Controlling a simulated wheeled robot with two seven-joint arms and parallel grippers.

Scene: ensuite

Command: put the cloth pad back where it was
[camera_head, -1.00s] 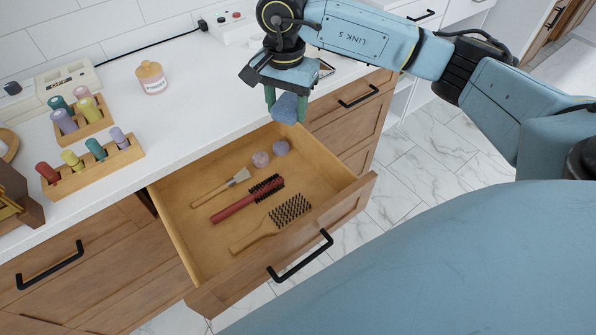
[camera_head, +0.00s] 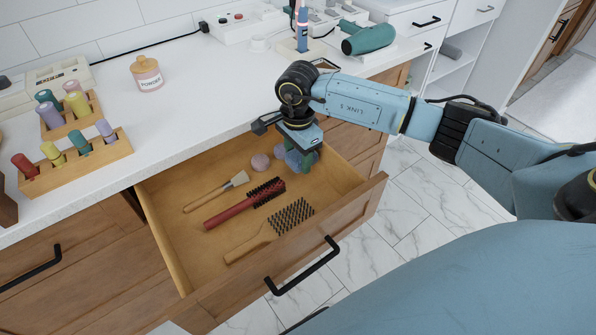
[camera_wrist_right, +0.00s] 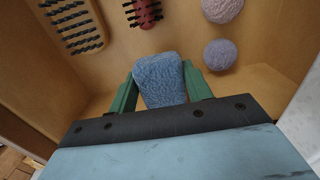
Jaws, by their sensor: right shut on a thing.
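The blue cloth pad (camera_wrist_right: 160,78) is between the green fingers of my right gripper (camera_head: 301,162) in the right wrist view. The gripper is shut on it. In the head view the gripper reaches down into the far right part of the open wooden drawer (camera_head: 185,245), and its fingers hide much of the pad. I cannot tell whether the pad touches the drawer floor. My left gripper is not in view.
A pink ball (camera_head: 260,161) and a purple ball (camera_head: 280,151) lie just left of the gripper. A pastry-like brush (camera_head: 215,192), a red round brush (camera_head: 243,204) and a wooden paddle brush (camera_head: 270,230) lie in the drawer. The counter (camera_head: 195,95) is above.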

